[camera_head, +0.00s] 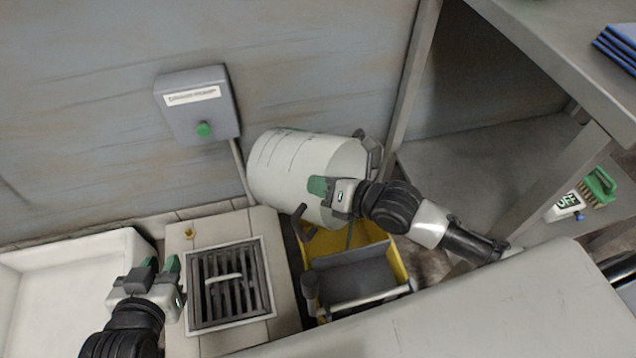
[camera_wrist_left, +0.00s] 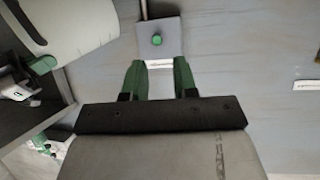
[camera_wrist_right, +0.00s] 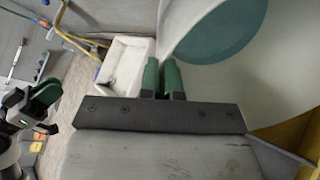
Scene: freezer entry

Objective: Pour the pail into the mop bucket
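The white pail (camera_head: 295,170) is tipped well over onto its side in the air above the yellow mop bucket (camera_head: 398,262), in the head view. My right gripper (camera_head: 333,192) is shut on the pail's rim. The right wrist view shows the pail's pale inside (camera_wrist_right: 283,70) with a teal round area, which may be liquid or the bottom. No falling stream is clear. The mop bucket stands on the floor with a grey wringer (camera_head: 355,280) in it; the pail hides its back part. My left gripper (camera_head: 158,270) is open and empty, left of the floor drain.
A slatted floor drain (camera_head: 230,285) lies left of the mop bucket. A white basin (camera_head: 60,290) is at the far left. A grey wall box (camera_head: 197,105) with a green button hangs behind. A metal shelf table (camera_head: 560,60) stands at the right, with a green brush (camera_head: 600,187) on its lower level.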

